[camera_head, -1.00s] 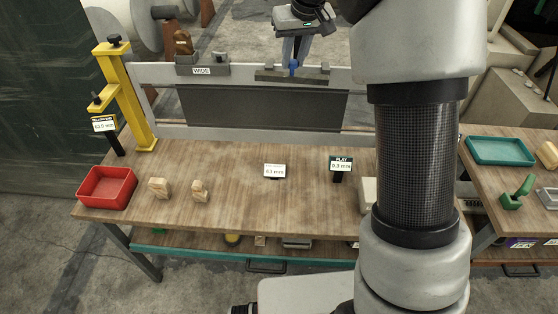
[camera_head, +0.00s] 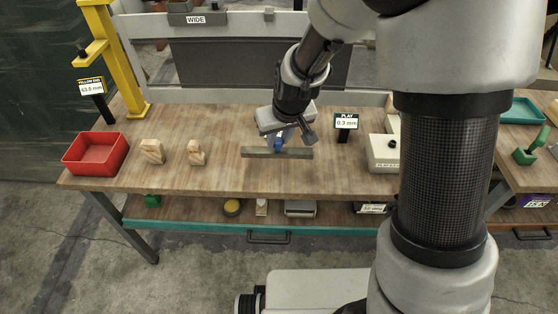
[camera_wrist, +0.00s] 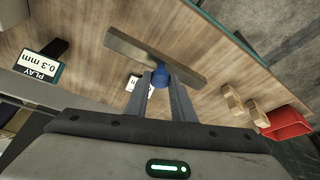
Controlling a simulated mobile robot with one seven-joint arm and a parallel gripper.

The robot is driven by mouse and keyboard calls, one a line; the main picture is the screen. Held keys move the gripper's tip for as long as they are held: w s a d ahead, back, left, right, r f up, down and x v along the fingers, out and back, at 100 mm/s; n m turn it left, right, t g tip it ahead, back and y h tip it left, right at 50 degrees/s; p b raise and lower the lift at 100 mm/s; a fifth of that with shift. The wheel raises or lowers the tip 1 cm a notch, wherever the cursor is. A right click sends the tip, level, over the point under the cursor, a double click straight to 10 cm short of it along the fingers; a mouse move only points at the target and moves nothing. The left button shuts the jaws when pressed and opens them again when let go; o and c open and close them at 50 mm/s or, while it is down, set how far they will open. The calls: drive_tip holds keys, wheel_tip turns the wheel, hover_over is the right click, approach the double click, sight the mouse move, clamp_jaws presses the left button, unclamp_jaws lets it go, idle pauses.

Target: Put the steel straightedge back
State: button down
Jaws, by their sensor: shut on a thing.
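The steel straightedge (camera_head: 254,152) is a long grey bar with a blue knob (camera_head: 278,146) at its middle. My gripper (camera_head: 278,141) is shut on that blue knob, and the bar lies roughly level across the picture over the middle of the wooden bench. I cannot tell whether the bar touches the bench top or hangs just above it. In the wrist view the straightedge (camera_wrist: 135,47) crosses beyond the fingertips, with the blue knob (camera_wrist: 161,77) between them. A small white label shows partly behind the fingers in the wrist view.
The bench (camera_head: 225,178) has a red tray (camera_head: 95,153) and two wooden blocks (camera_head: 153,152) at left. A PLAY 0.3 mm sign (camera_head: 346,122) and a pale box (camera_head: 384,153) stand at right. Behind are a yellow post (camera_head: 122,65) and a frame with a WIDE block (camera_head: 196,17).

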sight(279, 153)
drive_tip(key=shift+f+b, duration=0.55)
drive_tip(key=shift+f, duration=2.3)
drive_tip(key=shift+f, duration=0.2)
drive_tip(key=c, duration=1.5)
unclamp_jaws()
